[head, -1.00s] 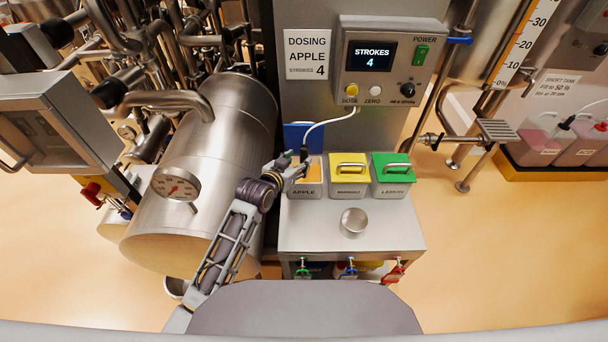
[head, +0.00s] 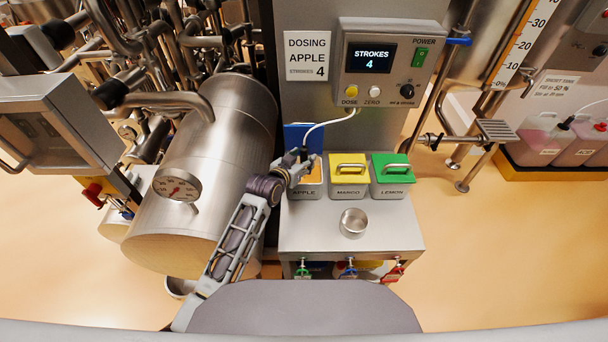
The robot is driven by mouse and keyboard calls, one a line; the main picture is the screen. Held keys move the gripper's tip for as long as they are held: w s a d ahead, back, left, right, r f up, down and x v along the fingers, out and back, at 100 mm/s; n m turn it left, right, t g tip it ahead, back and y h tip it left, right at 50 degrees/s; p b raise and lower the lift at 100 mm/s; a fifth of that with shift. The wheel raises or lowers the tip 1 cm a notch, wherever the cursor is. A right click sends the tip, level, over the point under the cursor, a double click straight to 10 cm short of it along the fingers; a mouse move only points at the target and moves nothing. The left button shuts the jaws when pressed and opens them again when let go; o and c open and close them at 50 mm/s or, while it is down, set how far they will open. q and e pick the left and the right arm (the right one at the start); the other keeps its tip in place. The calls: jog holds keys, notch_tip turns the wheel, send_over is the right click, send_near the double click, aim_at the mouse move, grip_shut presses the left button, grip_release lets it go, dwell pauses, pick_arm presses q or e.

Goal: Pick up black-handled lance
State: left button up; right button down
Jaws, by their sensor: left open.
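The black-handled lance (head: 304,154) stands at the APPLE hopper (head: 304,191), with a white cable (head: 330,122) running from its top to the dosing unit. Its lower part is hidden by my gripper and the hopper. My left gripper (head: 303,168) is open, over the left part of the APPLE hopper, right at the lance. The fingers and handle overlap in the head view, and I cannot tell whether they touch. My right gripper is not in view.
The MANGO hopper (head: 349,189) with a yellow lid and LEMON hopper (head: 391,188) with a green lid stand to the right. A metal cup (head: 353,222) sits on the steel counter (head: 395,236). A large steel tank (head: 215,165) is left of my forearm.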

pick_arm(q)
jog(key=shift+x, duration=0.9)
jog(key=shift+c, duration=0.5)
grip_shut()
